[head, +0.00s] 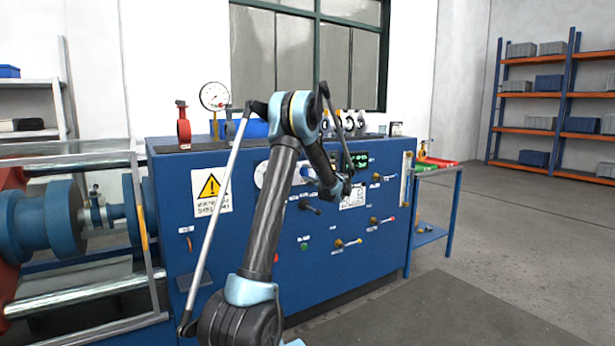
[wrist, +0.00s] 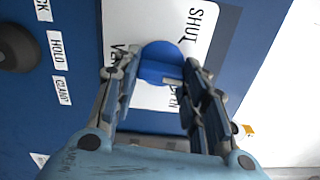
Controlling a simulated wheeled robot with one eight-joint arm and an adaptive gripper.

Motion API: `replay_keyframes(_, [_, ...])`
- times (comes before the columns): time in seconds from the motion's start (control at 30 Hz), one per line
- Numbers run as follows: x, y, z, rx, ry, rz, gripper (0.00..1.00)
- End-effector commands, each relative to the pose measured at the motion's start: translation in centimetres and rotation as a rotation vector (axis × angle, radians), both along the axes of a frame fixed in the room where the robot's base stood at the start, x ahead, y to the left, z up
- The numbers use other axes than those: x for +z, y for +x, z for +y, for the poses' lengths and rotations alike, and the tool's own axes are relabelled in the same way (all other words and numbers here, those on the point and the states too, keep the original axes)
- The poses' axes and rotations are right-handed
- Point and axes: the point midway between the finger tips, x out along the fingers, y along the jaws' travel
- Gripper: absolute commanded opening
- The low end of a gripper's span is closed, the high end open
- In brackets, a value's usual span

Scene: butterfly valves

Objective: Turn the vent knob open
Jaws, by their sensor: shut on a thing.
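The vent knob (wrist: 160,50) is a round blue knob on a white plate (wrist: 197,22) in the wrist view. The plate carries the word SHUT at the upper right, part of VENT at the left, and OPEN partly hidden by a finger. My gripper (wrist: 158,76) is shut on the vent knob, with one finger on each side of it. The fingers hide part of the knob, and I cannot tell its exact angle. In the head view my gripper (head: 338,190) is at the blue panel's front, and the knob is hidden behind my arm.
The blue test panel (head: 240,260) has several small valve handles, such as one at lower middle (head: 347,243). A black knob (wrist: 16,47) lies left in the wrist view. A caged pipe rig (head: 75,225) stands left. Floor is open at right.

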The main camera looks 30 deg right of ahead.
Motion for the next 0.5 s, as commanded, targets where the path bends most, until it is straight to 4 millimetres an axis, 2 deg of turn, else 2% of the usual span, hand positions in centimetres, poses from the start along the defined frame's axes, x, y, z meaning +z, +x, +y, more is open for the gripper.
replay_keyframes(0.5, [-0.40,-0.13,-0.18,-0.007,0.487,0.002,0.16])
